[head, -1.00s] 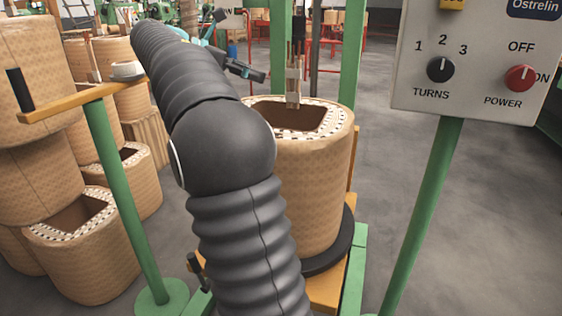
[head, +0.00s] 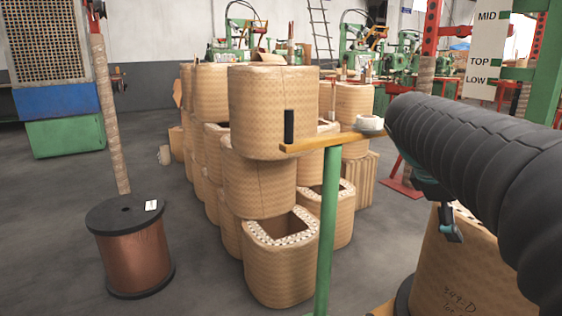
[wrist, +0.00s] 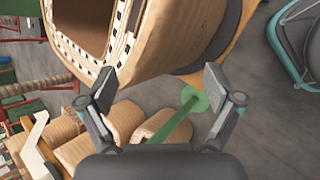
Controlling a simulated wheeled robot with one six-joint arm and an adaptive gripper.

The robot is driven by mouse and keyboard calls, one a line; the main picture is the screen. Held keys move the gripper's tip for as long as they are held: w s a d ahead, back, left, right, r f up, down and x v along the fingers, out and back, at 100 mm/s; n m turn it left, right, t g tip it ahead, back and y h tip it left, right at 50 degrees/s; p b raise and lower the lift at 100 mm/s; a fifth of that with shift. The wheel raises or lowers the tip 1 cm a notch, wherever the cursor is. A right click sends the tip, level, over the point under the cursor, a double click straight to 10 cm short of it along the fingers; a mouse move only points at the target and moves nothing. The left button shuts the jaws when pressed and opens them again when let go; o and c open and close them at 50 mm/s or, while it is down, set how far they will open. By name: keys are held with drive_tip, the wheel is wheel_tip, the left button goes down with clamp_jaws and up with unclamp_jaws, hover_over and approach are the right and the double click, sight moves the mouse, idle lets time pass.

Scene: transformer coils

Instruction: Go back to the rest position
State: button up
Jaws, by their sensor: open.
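My gripper (wrist: 160,92) is open in the wrist view, its two grey fingers spread with nothing between them. A large paper-wrapped coil (wrist: 160,35) with a square opening is beyond the fingertips. In the head view my arm enters from the right, and one gripper finger (head: 451,228) shows beside the coil (head: 465,275), which carries handwritten marks. The arm hides much of that coil and the rest of the gripper.
A green post (head: 328,230) bears a wooden bar (head: 320,144) with a white tape roll (head: 370,124). Stacked coils (head: 270,105) stand behind it. A copper wire spool (head: 133,255) stands at left on otherwise open floor. Green machines (head: 240,40) line the back.

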drive_tip(key=s+a+f+m+t+y+p, duration=0.1)
drive_tip(key=s+a+f+m+t+y, duration=0.1)
drive_tip(key=s+a+f, duration=0.4)
drive_tip(key=s+a+f+m+t+y+p, duration=0.2)
drive_tip(key=s+a+f+m+y, duration=0.3)
drive_tip(key=a, duration=0.6)
drive_tip(key=s+f+m, duration=0.1)
drive_tip(key=s+m, duration=0.1)
drive_tip(key=s, duration=0.1)
drive_tip(key=shift+a+f+m, duration=0.2)
drive_tip(key=shift+f+m, duration=0.1)
drive_tip(key=shift+f, duration=0.1)
